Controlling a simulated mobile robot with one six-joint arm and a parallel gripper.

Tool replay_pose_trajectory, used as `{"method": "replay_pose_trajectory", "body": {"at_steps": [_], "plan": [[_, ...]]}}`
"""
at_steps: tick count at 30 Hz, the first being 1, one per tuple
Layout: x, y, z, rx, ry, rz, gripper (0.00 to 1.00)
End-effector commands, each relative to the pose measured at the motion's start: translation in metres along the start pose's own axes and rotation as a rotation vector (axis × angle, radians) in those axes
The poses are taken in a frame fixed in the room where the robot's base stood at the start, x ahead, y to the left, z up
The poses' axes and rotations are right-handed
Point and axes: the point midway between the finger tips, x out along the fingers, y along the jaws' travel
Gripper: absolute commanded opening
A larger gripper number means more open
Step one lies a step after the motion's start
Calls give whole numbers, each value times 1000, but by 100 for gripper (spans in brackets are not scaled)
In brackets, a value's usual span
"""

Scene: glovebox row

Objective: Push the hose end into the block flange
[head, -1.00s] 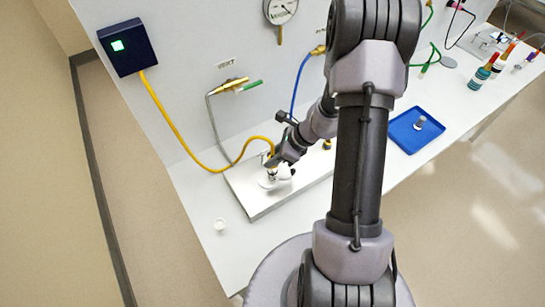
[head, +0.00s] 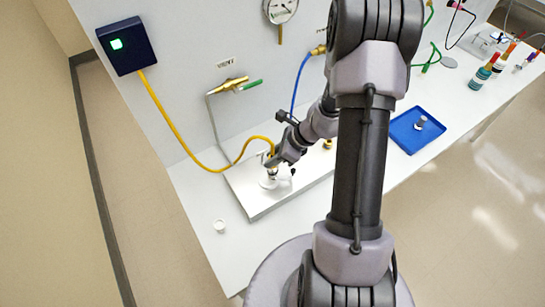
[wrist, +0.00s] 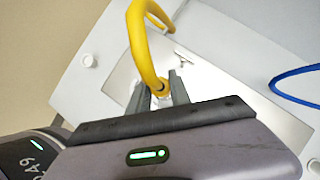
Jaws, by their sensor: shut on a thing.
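The yellow hose (head: 188,149) runs from a dark wall box down to my gripper (head: 273,162). My gripper is shut on the hose's end; in the wrist view the hose (wrist: 144,45) arches over and goes down between the fingertips (wrist: 159,92). In the head view the hose end is right above the pale block with its flange (head: 272,179), which stands on a metal plate. My fingers and the hose hide the join, so I cannot tell whether the end is inside the flange.
The metal plate (head: 252,207) lies on the white bench. A small white cap (head: 220,226) lies left of it. A blue hose (head: 297,85) hangs to the right. A blue tray (head: 404,137) holds a small part. The dark box (head: 127,46) shows a green light.

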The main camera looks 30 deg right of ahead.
Motion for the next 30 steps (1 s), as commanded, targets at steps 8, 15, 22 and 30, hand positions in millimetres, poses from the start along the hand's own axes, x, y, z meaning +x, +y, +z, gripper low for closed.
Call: {"method": "replay_pose_trajectory", "body": {"at_steps": [8,15,22,30], "plan": [[7,0,-4,0,0,0,0],[12,0,-7,0,0,0,0],[16,0,-10,0,0,0,0],[19,0,-12,0,0,0,40]]}}
